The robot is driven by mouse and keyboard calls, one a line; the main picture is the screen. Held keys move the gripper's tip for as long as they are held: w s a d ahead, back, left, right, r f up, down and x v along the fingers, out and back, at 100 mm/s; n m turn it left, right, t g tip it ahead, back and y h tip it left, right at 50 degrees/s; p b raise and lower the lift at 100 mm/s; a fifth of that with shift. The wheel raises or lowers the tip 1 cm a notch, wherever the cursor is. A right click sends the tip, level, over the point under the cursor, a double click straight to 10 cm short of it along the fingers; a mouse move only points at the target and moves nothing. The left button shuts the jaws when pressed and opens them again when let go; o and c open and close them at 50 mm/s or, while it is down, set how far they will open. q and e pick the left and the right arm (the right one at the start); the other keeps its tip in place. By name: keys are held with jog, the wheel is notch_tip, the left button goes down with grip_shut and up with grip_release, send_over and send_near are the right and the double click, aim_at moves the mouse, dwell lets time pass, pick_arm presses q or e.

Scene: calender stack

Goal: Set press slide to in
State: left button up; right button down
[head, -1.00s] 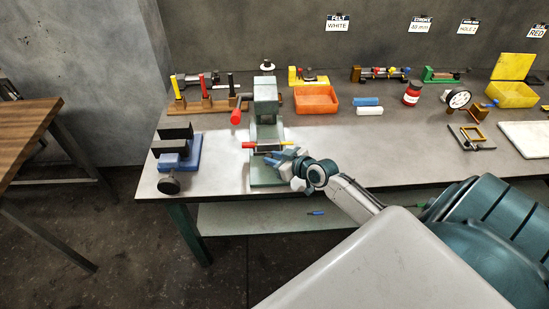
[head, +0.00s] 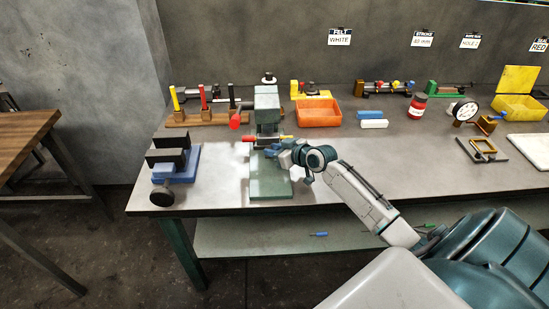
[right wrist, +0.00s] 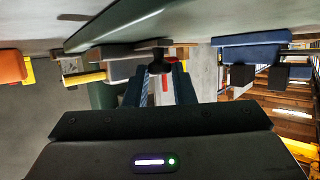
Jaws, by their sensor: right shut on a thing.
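The green press (head: 268,188) stands near the left end of the workbench, with a block-topped column at its back. Its slide (head: 265,140), with a red end at the left and a yellow end at the right, sits close in front of the column. The front of the base plate is bare. My right gripper (head: 274,151) reaches in from the right over the plate, just in front of the slide. In the right wrist view, its blue fingers (right wrist: 161,74) close around a dark knob (right wrist: 160,57); the contact is partly hidden. My left gripper is not in view.
A blue vise (head: 178,166) with black jaws stands left of the press. Behind are a rack with coloured handles (head: 205,115) and an orange bin (head: 317,110). Blue and white blocks (head: 373,123) lie to the right.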

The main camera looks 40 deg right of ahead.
jog(key=shift+w+r, duration=0.1)
jog(key=shift+r, duration=0.1)
jog(key=c, duration=1.5)
grip_release()
jog(key=shift+o, duration=1.2)
jog(key=shift+d+f, duration=0.1)
jog(key=shift+w+f, duration=0.1)
jog(key=shift+w, duration=0.05)
jog(key=v, duration=0.9)
jog(key=shift+d+f+b, duration=0.1)
jog(key=shift+b, duration=0.25)
jog(key=shift+v, duration=0.95)
jog(key=shift+f, duration=0.1)
